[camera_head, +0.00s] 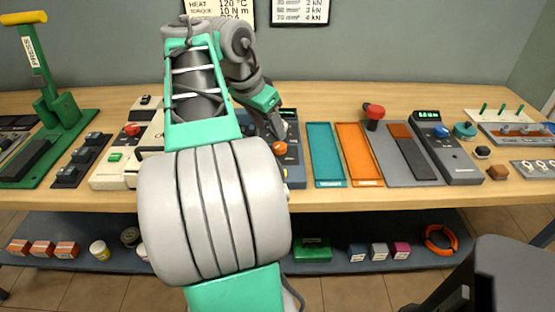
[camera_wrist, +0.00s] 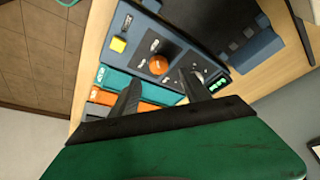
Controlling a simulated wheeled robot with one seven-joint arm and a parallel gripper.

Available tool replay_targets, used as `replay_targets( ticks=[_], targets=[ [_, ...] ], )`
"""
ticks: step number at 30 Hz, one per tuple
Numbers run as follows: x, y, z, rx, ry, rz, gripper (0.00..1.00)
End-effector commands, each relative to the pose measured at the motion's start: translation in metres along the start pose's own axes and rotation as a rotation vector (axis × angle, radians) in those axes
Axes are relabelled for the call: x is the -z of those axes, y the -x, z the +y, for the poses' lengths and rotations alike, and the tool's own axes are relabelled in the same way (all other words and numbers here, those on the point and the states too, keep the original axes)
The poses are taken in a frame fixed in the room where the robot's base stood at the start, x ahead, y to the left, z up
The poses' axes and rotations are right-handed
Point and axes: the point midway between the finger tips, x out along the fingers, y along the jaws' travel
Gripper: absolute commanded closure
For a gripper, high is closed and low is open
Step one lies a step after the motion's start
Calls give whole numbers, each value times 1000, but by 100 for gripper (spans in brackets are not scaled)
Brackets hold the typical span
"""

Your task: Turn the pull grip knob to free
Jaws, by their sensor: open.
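An orange round knob (camera_head: 280,148) sits on a dark blue-grey tester panel at the middle of the bench, partly hidden by my arm. In the wrist view the knob (camera_wrist: 158,65) shows a pale pointer line, with small white labels around it too small to read. My gripper (camera_wrist: 161,77) is open, its two dark fingers apart, with the knob beyond the gap between the fingertips. The fingers look clear of the knob; the exact distance is hard to tell. In the head view my gripper (camera_head: 273,128) is above the panel's back part.
The panel has a yellow button (camera_wrist: 118,44) and a lit display (camera_wrist: 218,80). A teal tray (camera_head: 325,180) and an orange tray (camera_head: 359,178) lie to its right. A red-knobbed lever (camera_head: 374,113) and a blue-knobbed unit (camera_head: 441,131) stand farther right.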

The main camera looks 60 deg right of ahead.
Motion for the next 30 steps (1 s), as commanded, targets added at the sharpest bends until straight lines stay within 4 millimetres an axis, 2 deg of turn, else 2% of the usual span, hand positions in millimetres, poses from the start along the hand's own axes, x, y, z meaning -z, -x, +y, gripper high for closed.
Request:
replay_targets(
  ticks=[9, 13, 23, 30],
  targets=[
    [2, -55, 4, -7, -22, 0, 45],
    [4, -71, 4, -5, -20, 1, 45],
    [4, -75, 3, -3, -17, 1, 46],
    [4, -75, 3, -3, -17, 1, 65]
  ],
)
